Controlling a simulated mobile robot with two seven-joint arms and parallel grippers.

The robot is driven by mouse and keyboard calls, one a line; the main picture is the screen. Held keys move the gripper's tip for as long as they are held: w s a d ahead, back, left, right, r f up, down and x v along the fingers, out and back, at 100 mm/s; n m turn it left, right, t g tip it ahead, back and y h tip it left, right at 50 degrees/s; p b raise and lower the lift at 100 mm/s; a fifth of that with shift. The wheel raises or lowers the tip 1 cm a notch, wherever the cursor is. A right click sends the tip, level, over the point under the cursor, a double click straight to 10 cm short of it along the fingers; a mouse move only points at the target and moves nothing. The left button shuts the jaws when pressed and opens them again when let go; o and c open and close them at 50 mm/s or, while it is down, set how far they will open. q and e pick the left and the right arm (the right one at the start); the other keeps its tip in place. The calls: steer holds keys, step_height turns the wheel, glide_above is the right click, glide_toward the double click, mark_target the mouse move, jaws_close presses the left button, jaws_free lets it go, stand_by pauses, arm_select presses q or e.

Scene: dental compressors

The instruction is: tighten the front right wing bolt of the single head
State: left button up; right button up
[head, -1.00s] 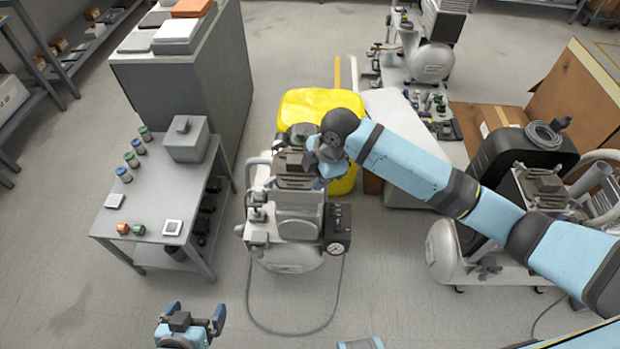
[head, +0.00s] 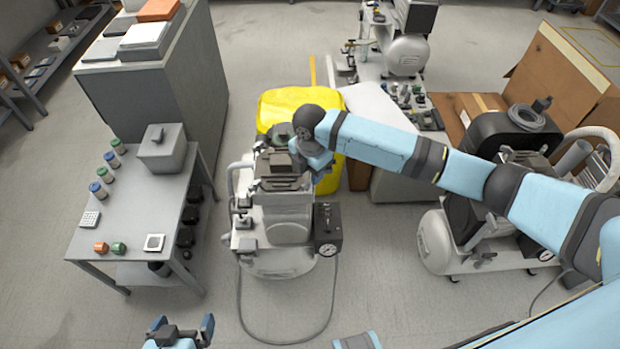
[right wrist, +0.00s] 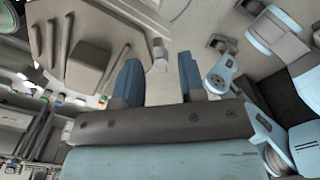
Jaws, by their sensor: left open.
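The single-head compressor (head: 288,232) stands on the floor at centre, with a dark finned head (head: 280,168) on top. My right gripper (head: 317,172) is at the right side of this head, partly hidden by its own wrist. In the right wrist view its two blue fingers (right wrist: 160,82) are apart, with a pale part visible beyond the gap. I cannot make out the front right wing bolt or whether a finger touches it. My left gripper (head: 182,330) is open and empty at the bottom edge, partly cut off.
A grey table (head: 128,215) with jars and a box (head: 162,150) stands left. A yellow bin (head: 290,100) is behind the compressor. Another compressor (head: 480,240) stands right, under my right arm. A gauge box (head: 328,228) and looping hose (head: 240,310) are beside the single-head machine.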

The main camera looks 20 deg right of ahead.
mark_target(308, 184)
steer(key=shift+f, duration=1.5)
steer(key=shift+c, duration=0.2)
jaws_close()
